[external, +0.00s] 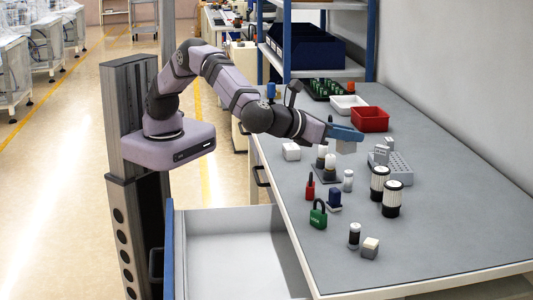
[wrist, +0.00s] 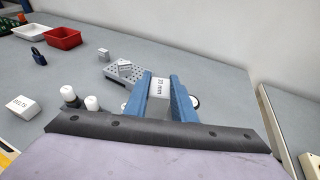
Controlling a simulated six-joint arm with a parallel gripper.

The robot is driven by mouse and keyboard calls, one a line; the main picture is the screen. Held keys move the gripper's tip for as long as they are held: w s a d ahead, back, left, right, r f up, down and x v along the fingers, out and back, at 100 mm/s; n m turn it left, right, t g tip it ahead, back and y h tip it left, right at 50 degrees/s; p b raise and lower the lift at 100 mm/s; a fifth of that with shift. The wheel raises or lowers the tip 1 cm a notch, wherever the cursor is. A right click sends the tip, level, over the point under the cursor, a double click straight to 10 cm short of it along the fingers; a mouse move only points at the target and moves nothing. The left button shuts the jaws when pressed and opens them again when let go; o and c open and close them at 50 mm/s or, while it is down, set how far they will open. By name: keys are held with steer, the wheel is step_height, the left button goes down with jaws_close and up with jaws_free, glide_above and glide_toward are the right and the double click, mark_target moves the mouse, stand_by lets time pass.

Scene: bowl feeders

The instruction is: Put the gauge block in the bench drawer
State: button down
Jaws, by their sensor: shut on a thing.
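The gauge block (wrist: 159,88) is a light grey block with a printed "mm" label. It sits between the two blue fingers of my gripper (wrist: 160,80) in the wrist view. In the external view my gripper (external: 346,134) is shut on the block (external: 346,147) and holds it above the bench top. The bench drawer (external: 235,262) is pulled open at the front left of the bench, below and left of the gripper. Its visible floor is bare, and its right part is hidden under the bench top.
Below the gripper stand white-capped bottles (external: 326,160), a perforated grey block (external: 398,166) and black-and-white cylinders (external: 380,184). A white box (external: 291,151) and red bin (external: 370,118) are farther back.

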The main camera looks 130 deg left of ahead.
steer(key=s+d+f+m+t+h+p, duration=0.1)
steer(key=s+d+f+m+t+h, duration=0.15)
steer(key=s+d, duration=0.55)
steer(key=s+d+f+m+t+h, duration=0.2)
steer(key=s+d+f+m+t, duration=0.1)
steer(key=d, duration=0.9)
steer(key=s+a+f+n+g+y, duration=0.1)
steer(key=s+a+f, duration=0.8)
steer(key=s, duration=0.5)
steer(key=shift+s+a+f+n+y+p, duration=0.2)
steer(key=shift+a+n+y+p, duration=0.15)
steer(key=shift+a, duration=0.75)
steer(key=shift+g, duration=0.35)
steer(key=shift+f, duration=0.1)
step_height(320, 180, down, 10)
